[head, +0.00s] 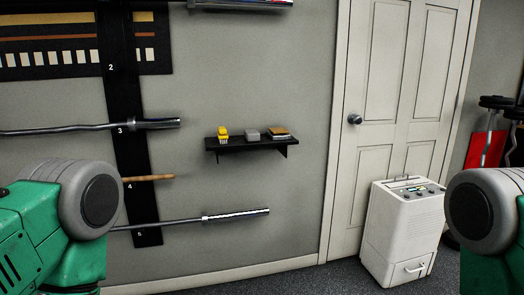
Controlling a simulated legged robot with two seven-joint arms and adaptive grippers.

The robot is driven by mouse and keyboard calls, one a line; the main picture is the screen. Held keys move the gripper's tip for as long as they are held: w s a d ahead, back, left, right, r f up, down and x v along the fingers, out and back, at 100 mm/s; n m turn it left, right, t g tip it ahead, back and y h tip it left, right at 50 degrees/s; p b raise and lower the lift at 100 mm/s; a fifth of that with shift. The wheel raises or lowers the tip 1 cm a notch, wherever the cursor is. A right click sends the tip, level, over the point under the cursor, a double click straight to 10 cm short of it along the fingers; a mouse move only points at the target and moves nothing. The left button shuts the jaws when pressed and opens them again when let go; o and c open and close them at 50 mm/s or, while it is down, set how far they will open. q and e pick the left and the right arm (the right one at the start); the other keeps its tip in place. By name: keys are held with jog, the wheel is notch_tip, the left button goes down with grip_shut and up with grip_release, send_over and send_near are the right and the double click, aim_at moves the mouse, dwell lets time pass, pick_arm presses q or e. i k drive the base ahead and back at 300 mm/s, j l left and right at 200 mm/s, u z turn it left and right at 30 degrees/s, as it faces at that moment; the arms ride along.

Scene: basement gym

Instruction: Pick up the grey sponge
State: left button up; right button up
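A small grey block (252,134), which looks like the grey sponge, sits in the middle of a black wall shelf (232,147). A yellow item (223,134) with a pale bristle-like lower part stands to its left. A flat brown and dark item (278,133) lies to its right. The shelf is some distance ahead of me, left of the door. Only green and grey parts of my arms show at the left and right edges. Neither gripper is in view.
A wall rack with bars, such as this curved one (90,128), is at the left. A white door (400,110) is right of the shelf. A white appliance (402,232) stands on the dark floor before it. Red and grey gym gear (486,148) is at the far right.

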aim_at(251, 135)
jog(key=i+z, duration=0.1)
jog(key=i, duration=0.55)
jog(key=i+j+z, duration=0.15)
jog(key=i, duration=0.45)
jog(key=i+j+z, duration=0.1)
jog(key=i, duration=0.55)
jog(key=j, duration=0.1)
